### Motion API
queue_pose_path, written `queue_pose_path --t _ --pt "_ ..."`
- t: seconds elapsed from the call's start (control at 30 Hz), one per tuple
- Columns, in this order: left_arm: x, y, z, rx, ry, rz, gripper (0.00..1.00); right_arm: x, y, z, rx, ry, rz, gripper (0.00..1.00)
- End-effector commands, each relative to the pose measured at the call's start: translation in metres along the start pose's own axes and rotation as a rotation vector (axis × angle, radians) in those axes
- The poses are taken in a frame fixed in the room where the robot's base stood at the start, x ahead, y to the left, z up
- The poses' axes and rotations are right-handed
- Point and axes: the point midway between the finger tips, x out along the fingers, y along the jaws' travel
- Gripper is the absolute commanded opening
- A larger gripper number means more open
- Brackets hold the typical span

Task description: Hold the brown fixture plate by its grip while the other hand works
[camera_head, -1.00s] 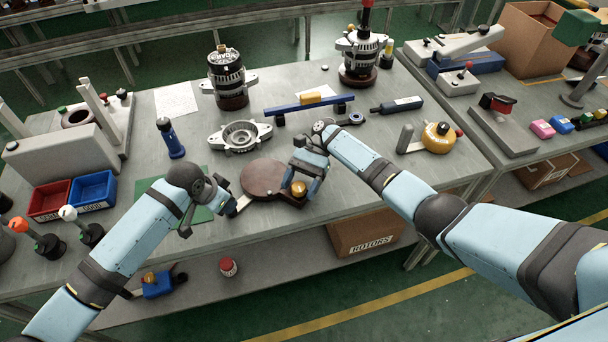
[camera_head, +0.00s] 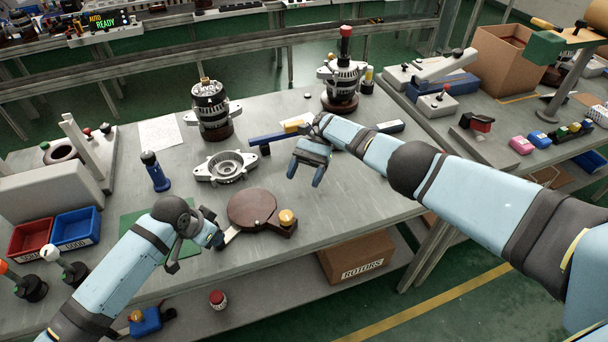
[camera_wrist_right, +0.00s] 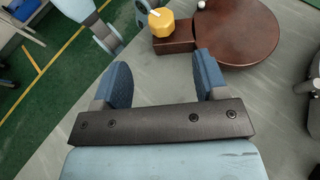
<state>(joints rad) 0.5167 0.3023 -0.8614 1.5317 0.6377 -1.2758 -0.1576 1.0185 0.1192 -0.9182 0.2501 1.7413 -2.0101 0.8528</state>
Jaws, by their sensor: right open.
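The brown fixture plate (camera_head: 251,207) lies on the grey bench near its front edge. Its round disc has an arm to the right with a yellow knob (camera_head: 287,217). A pale grip (camera_head: 231,235) sticks out at its front left. My left gripper (camera_head: 217,239) is at this grip; its fingers are too small and covered to tell whether they are closed. My right gripper (camera_head: 305,176) is open and empty, behind and right of the plate, apart from it. In the right wrist view, the plate (camera_wrist_right: 245,30) and knob (camera_wrist_right: 172,22) lie beyond the open fingers (camera_wrist_right: 160,75).
A grey metal housing (camera_head: 226,167) and an alternator (camera_head: 211,110) stand behind the plate. Bench right of the plate is clear.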

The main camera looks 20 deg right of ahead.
Motion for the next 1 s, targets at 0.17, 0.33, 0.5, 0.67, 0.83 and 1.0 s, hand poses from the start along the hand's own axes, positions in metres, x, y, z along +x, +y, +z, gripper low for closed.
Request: queue_pose_path --t 0.17,0.33,0.5,0.67,0.83,1.0 --pt "0.000 0.000 0.000 0.000 0.001 0.000 0.11 0.000 0.000 0.000 0.000 0.000 0.000 0.67" --pt "0.000 0.000 0.000 0.000 0.000 0.000 0.46 0.000 0.000 0.000 0.000 0.000 0.001 0.67" --pt "0.000 0.000 0.000 0.000 0.000 0.000 0.62 0.000 0.000 0.000 0.000 0.000 0.001 0.67" --pt "0.000 0.000 0.000 0.000 0.000 0.000 0.62 0.000 0.000 0.000 0.000 0.000 0.001 0.67" --pt "-0.013 -0.001 0.000 0.000 0.001 -0.001 0.62 0.000 0.000 0.000 0.000 0.000 0.001 0.67" --pt "-0.047 -0.001 0.000 0.002 0.001 -0.002 0.62 0.000 0.000 0.000 0.000 0.000 0.001 0.67"
